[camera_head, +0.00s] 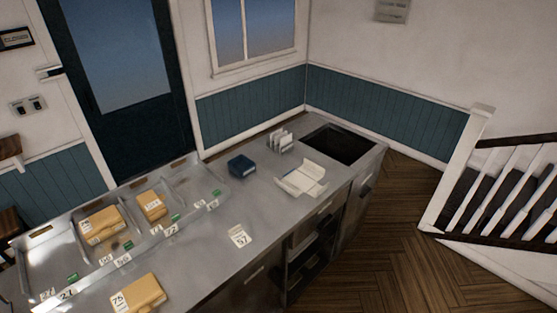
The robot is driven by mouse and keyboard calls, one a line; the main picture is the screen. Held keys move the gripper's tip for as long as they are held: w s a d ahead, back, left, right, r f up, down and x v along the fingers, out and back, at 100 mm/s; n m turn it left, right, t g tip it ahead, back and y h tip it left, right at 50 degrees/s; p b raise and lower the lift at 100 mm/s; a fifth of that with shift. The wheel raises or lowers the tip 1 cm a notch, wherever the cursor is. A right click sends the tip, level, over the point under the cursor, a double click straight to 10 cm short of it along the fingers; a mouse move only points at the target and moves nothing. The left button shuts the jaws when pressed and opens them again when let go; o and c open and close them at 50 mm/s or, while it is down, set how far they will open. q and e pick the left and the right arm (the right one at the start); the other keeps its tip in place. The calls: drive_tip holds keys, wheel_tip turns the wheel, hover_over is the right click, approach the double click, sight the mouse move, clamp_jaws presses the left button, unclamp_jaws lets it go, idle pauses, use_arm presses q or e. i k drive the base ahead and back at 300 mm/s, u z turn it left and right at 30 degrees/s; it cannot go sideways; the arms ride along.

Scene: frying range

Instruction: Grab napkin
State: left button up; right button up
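No thing in view is plainly a napkin. A small rack of upright white sheets (280,141) stands near the back of the metal counter (215,262); I cannot tell whether the sheets are napkins. An open white carton or folded paper (302,179) lies on the counter in front of the rack. A small dark blue box (241,166) sits to the left of the rack. Neither of my grippers is in view.
A clear-walled tray (35,272) on the left holds yellow packets (101,225) and number tags. Another yellow packet (140,293) and a white tag (239,236) lie on the counter. A dark recess (340,144) is at the far end. Wooden floor (400,240) is clear on the right, before a stair railing (500,190).

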sight(288, 138)
drive_tip(key=u, duration=0.05)
drive_tip(key=k, duration=1.05)
drive_tip(key=z, duration=1.4)
drive_tip(key=i, duration=2.3)
drive_tip(key=z, duration=0.25)
